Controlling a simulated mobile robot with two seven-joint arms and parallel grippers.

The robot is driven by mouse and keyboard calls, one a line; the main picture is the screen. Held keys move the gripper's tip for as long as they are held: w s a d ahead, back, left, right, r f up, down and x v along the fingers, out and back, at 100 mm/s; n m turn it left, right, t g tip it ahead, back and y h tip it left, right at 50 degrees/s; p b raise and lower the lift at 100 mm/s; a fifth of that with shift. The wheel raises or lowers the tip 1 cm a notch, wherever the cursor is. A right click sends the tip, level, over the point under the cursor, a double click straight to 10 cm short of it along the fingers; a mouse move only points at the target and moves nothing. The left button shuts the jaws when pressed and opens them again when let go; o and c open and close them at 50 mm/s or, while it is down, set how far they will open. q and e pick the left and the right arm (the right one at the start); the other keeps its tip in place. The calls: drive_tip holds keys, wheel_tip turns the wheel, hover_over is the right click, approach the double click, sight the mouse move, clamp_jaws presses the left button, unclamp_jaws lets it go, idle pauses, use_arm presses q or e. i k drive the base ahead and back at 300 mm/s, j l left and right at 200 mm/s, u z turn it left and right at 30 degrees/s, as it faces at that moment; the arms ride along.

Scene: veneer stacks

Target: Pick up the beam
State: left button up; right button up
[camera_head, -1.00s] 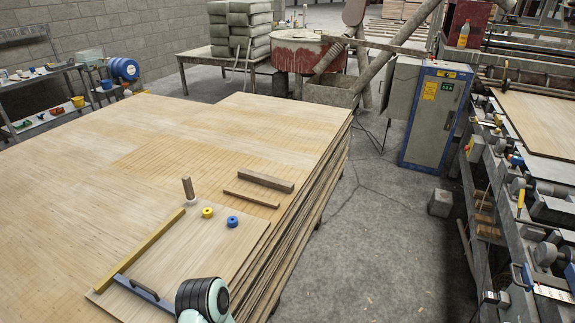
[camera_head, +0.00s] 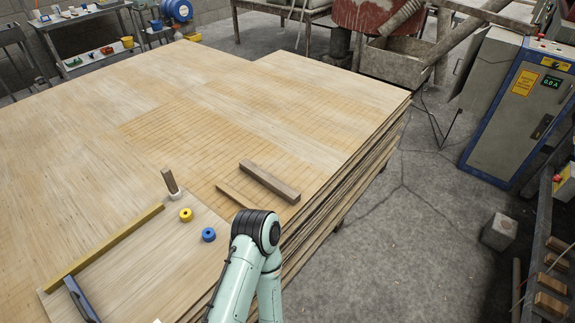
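A thick brown wooden bar, which looks like the beam (camera_head: 269,182), lies flat on the veneer stack (camera_head: 313,88) near its right edge. A thinner brown strip (camera_head: 236,195) lies beside it on the left. One of my teal arms, with a black joint, rises from the bottom edge just below the beam and bends back down. The beam is fully visible and the arm does not cover it. Neither gripper shows, so what they hold is hidden.
A smaller sheet (camera_head: 150,255) on the stack carries a long yellow bar (camera_head: 103,249) and a blue-handled tool (camera_head: 80,300). An upright wooden peg (camera_head: 170,181), a yellow knob (camera_head: 185,215) and a blue knob (camera_head: 208,235) stand near the strip.

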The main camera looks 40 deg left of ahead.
sight(278, 187)
drive_tip(key=i, duration=1.65)
drive_tip(key=i+u, duration=0.35)
drive_tip(key=i+l+u, duration=0.1)
drive_tip(key=u, duration=0.25)
drive_tip(key=i+l+u, duration=0.15)
drive_tip(key=u, duration=0.25)
drive_tip(key=i+u, duration=0.1)
drive_tip(key=u, duration=1.65)
